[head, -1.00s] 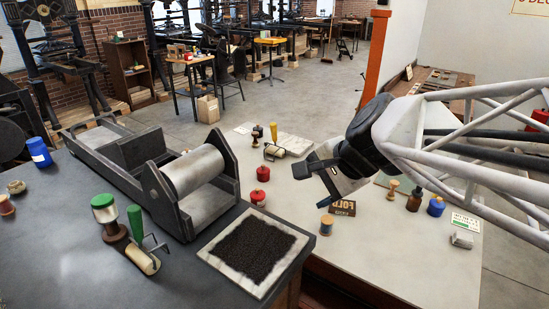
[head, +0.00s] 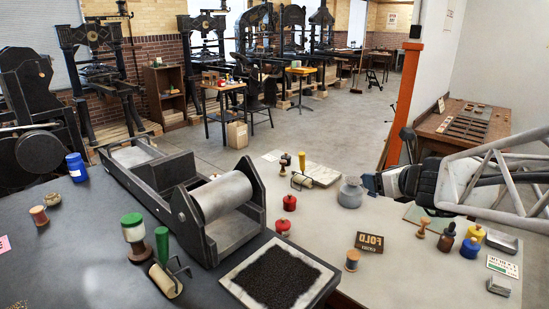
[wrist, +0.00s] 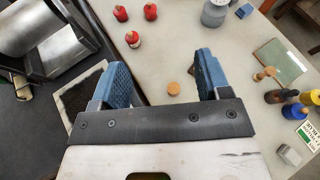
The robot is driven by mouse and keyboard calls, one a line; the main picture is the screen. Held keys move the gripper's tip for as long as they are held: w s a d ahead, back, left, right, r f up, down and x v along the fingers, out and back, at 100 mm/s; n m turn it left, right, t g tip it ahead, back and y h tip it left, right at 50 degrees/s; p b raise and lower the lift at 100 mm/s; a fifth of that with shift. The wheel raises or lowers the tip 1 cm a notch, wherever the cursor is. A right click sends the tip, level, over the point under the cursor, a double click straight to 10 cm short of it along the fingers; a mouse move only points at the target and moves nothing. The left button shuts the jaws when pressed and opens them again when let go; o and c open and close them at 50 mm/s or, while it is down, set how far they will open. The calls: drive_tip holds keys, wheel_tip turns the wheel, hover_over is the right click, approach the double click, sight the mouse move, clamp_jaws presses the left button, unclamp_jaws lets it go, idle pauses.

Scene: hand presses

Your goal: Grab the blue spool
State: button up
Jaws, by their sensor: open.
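The blue spool (head: 352,260) stands upright on the pale table, with a tan wooden top and a blue-grey wound middle. In the wrist view only its round tan top (wrist: 173,88) shows, in the gap between my fingers and nearer the right one. My gripper (wrist: 160,72) is open and empty, with blue ridged fingers spread wide. In the head view my gripper (head: 370,184) shows only in part at the right, beside the grey jar in the picture and apart from the spool.
Red jars (head: 283,227) and a grey jar (head: 350,192) stand farther back. A black inked slab (head: 278,278) lies left on the dark bench. Bottles (head: 446,238) stand to the right.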

drive_tip(key=d+m, duration=0.1)
approach(357, 260)
drive_tip(key=shift+m+t+h, duration=0.3)
drive_tip(key=shift+m, duration=0.1)
drive_tip(key=x, duration=0.5)
drive_tip(key=shift+s, duration=0.1)
drive_tip(key=shift+x, duration=1.3)
drive_tip(key=shift+x, duration=2.6)
drive_tip(key=shift+s+a+f, duration=0.1)
drive_tip(key=shift+a+f, duration=0.05)
